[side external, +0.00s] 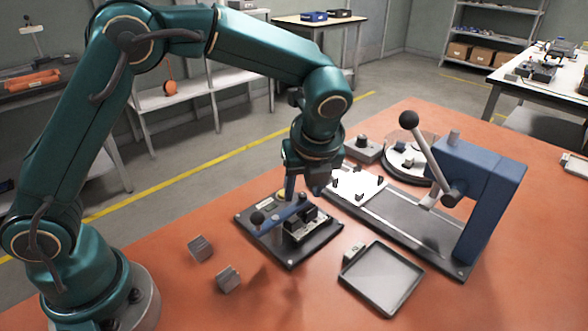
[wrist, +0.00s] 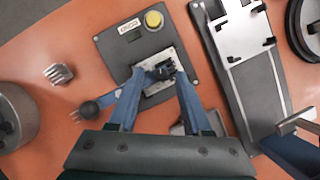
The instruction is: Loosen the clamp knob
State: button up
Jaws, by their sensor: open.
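A dark base plate (side external: 245,226) with a metal fixture lies on the orange table below my gripper (side external: 303,197). A black ball knob (side external: 257,218) sits on the end of a blue lever at the fixture's left; it also shows in the wrist view (wrist: 90,108). A dark block-like part (wrist: 165,70) stands in the middle of the fixture. I cannot tell for certain which of these is the clamp knob. In the wrist view, my gripper (wrist: 161,78) is open, its two fingers apart on either side of the dark part. Contact cannot be made out.
A blue press (side external: 480,185) with a ball-ended lever (side external: 424,150) stands to the right. An empty grey tray (side external: 382,278) lies at the front. Two small grey blocks (side external: 200,248) (side external: 228,279) lie left of the plate. A yellow button (wrist: 153,19) is on the plate.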

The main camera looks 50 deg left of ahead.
jog(key=s+a+r+n+t+h, duration=0.1)
jog(key=s+a+r+n, duration=0.15)
jog(key=r, duration=0.35)
jog(key=s+a+r+n+t, duration=0.1)
jog(key=s+r+n, duration=0.15)
jog(key=r, duration=0.35)
jog(key=s+f+n+t+h, duration=0.1)
jog(key=s+f+n+h, duration=0.1)
jog(key=s+n, duration=1)
jog(key=shift+s+a+f+n+h, duration=0.25)
jog(key=shift+f+n, duration=0.45)
jog(key=shift+n, duration=1.3)
